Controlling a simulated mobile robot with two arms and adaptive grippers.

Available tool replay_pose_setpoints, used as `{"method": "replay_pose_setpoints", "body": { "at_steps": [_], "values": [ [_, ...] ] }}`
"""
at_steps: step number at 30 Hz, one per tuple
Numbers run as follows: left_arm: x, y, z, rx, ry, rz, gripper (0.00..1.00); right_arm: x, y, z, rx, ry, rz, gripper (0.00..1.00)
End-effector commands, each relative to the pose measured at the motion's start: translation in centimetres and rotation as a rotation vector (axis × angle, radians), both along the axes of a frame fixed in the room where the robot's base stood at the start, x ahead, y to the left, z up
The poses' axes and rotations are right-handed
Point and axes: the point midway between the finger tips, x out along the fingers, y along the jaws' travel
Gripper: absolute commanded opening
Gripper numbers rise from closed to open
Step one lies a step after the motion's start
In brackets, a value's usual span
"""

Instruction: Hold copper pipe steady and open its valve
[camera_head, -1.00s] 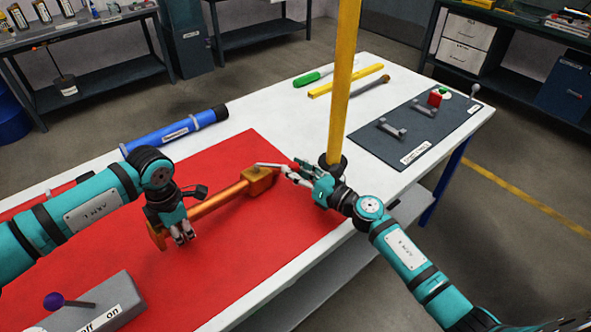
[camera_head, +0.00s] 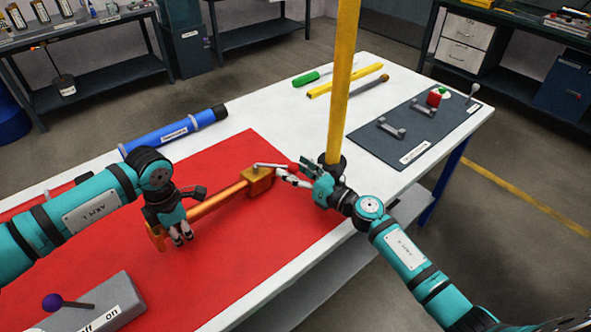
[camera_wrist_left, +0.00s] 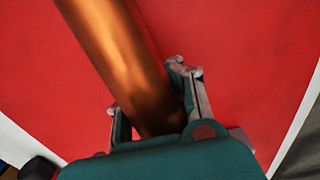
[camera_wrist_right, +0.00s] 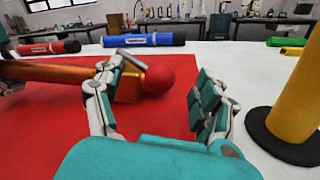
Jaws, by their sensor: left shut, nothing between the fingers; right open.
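The copper pipe (camera_head: 215,203) lies across the red mat, with a blocky valve body (camera_head: 257,183) at its far end. A thin grey lever with a red ball knob (camera_head: 294,168) extends from the valve toward the right. My left gripper (camera_head: 181,233) is shut at the pipe's near end. In the left wrist view the pipe (camera_wrist_left: 120,55) runs down past its fingers, and I see no clear grip on it. My right gripper (camera_wrist_right: 160,95) is open, and the red knob (camera_wrist_right: 158,75) shows ahead between its spread fingers. I cannot tell whether they touch it.
A yellow post (camera_head: 343,85) stands on a black base close to my right gripper. A grey switch box (camera_head: 85,305) with a purple-knobbed lever is at front left. A blue tube (camera_head: 175,130) lies behind the mat, and a dark panel (camera_head: 405,135) lies at right.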

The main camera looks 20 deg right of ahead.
Motion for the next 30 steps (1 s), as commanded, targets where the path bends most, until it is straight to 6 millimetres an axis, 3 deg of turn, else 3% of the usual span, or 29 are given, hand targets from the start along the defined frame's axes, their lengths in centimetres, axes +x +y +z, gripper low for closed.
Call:
{"method": "replay_pose_setpoints", "body": {
  "at_steps": [10, 21, 30],
  "values": [
    [0.1, -0.1, 0.2, -0.003, -0.003, -0.002, 0.00, -1.1, -0.5, 0.0, 0.000, 0.000, 0.002, 0.73],
    [0.1, -0.1, 0.2, -0.004, -0.004, -0.002, 0.00, -7.5, -4.5, -0.1, 0.000, 0.003, 0.002, 0.73],
    [0.1, -0.1, 0.2, -0.003, -0.003, -0.002, 0.00, -10.1, -6.2, 0.0, 0.000, 0.001, 0.001, 0.73]
  ]
}}
